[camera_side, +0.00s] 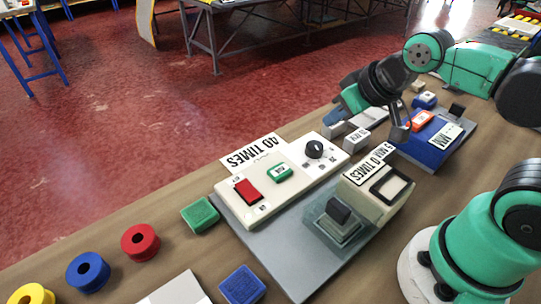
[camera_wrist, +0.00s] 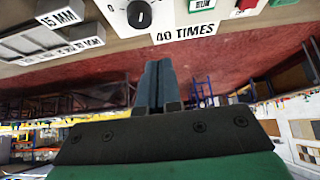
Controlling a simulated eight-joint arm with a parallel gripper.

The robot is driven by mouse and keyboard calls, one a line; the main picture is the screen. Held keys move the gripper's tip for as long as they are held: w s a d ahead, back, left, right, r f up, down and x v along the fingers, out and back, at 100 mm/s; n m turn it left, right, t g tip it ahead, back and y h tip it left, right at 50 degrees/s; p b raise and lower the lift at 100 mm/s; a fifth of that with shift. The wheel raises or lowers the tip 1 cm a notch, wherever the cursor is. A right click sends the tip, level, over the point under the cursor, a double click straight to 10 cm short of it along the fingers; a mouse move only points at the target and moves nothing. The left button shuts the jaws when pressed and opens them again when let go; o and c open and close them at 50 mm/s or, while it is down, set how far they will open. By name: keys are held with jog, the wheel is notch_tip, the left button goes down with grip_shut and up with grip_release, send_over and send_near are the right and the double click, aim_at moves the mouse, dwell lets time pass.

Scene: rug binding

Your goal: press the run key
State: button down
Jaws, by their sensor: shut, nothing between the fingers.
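A cream control panel (camera_side: 225,195) on a grey base carries a small green key (camera_side: 279,172) with a white label too small to read surely; it looks like the run key. A red rocker (camera_side: 247,190) and a black knob (camera_side: 314,149) flank it. My gripper (camera_side: 398,131) is shut and empty, right of the panel and apart from the green key. Its fingers (camera_wrist: 155,64) lie together in the wrist view.
A "40 TIMES" sign (camera_side: 252,152) stands behind the panel. A cream block with a black-framed window (camera_side: 389,186) and a dark plunger-like part (camera_side: 338,211) are in front. A blue unit (camera_side: 425,130) lies right. Coloured spools (camera_side: 140,241) and blocks lie left.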

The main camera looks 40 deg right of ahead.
dwell(0.3)
jog(key=m+y, duration=0.6)
jog(key=m, duration=1.3)
send_over(285, 170)
jog(key=shift+r, duration=0.2)
jog(key=shift+f, duration=0.1)
jog(key=shift+f, duration=4.25)
jog(key=shift+r, duration=0.1)
